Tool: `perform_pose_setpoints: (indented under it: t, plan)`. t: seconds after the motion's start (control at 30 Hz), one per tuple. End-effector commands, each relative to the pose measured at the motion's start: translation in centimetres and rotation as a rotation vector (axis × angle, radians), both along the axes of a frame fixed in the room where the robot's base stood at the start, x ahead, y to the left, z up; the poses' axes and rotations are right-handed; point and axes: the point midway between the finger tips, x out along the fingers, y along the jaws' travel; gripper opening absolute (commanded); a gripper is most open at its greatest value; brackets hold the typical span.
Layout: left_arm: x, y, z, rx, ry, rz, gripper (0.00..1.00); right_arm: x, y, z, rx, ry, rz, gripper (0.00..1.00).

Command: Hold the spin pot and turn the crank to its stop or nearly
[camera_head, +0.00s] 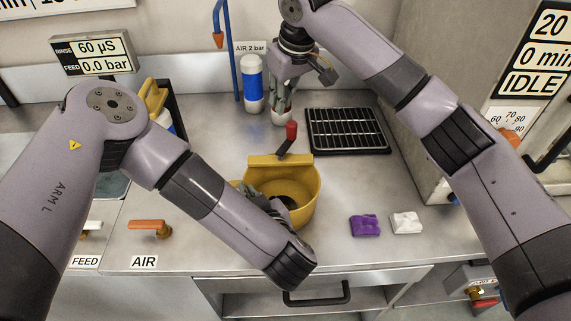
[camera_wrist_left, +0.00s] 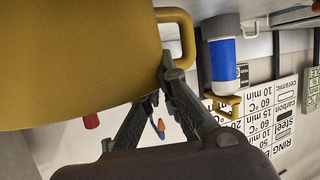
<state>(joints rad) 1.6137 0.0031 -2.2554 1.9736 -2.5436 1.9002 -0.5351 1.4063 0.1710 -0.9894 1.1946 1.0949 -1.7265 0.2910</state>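The yellow spin pot (camera_head: 310,190) stands on the steel bench and fills the upper left of the left wrist view (camera_wrist_left: 75,60). Its crank has a red knob (camera_head: 291,130) at the pot's back; in the left wrist view a red piece (camera_wrist_left: 91,120) shows below the pot. My left gripper (camera_head: 256,193) is at the pot's left side, partly hidden by my arm. In the left wrist view its fingers (camera_wrist_left: 162,80) converge at the lower end of the pot's handle (camera_wrist_left: 188,40) and look shut on it. My right gripper (camera_head: 282,110) points down just behind the red knob; its finger gap is unclear.
A black rack (camera_head: 347,131) lies behind right of the pot. Purple (camera_head: 365,226) and white (camera_head: 406,223) pieces lie on the right front, with bare bench around them. A blue and white bottle (camera_head: 252,85) stands at the back. An orange AIR valve lever (camera_head: 147,225) is on the front left.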

Motion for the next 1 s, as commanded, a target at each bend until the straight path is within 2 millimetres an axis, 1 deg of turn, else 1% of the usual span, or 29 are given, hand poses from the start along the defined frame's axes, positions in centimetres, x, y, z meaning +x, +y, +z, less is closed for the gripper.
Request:
perform_pose_setpoints:
  t: [0.03,0.17,0.43,0.6,0.77,0.87,0.97,1.0]
  plan:
    - [0.0,0.0,0.0,-0.001,0.000,0.000,0.00,0.0,-0.5,0.1,0.000,0.005,0.033,0.16]
    - [0.0,0.0,0.0,-0.001,0.000,0.000,0.00,-0.1,-1.8,0.7,0.005,0.017,0.194,0.25]
    - [0.0,0.0,0.0,-0.001,0.000,0.000,0.00,-0.6,-4.9,2.4,0.047,-0.002,0.602,0.42]
    - [0.0,0.0,0.0,-0.001,0.000,0.000,0.00,-1.0,-6.0,3.2,0.073,-0.035,0.780,0.42]
    - [0.0,0.0,0.0,-0.001,0.000,0.000,0.00,-1.1,-6.5,3.4,0.086,-0.053,0.855,0.42]
    - [0.0,0.0,0.0,-0.001,0.000,0.000,0.00,-1.1,-6.3,2.7,0.087,-0.054,0.867,0.42]
    - [0.0,0.0,0.0,-0.001,0.000,0.000,0.00,-1.0,-5.7,1.4,0.087,-0.054,0.867,0.42]
    - [0.0,0.0,0.0,-0.001,0.000,0.000,0.00,-1.0,-5.4,0.7,0.086,-0.051,0.867,0.42]
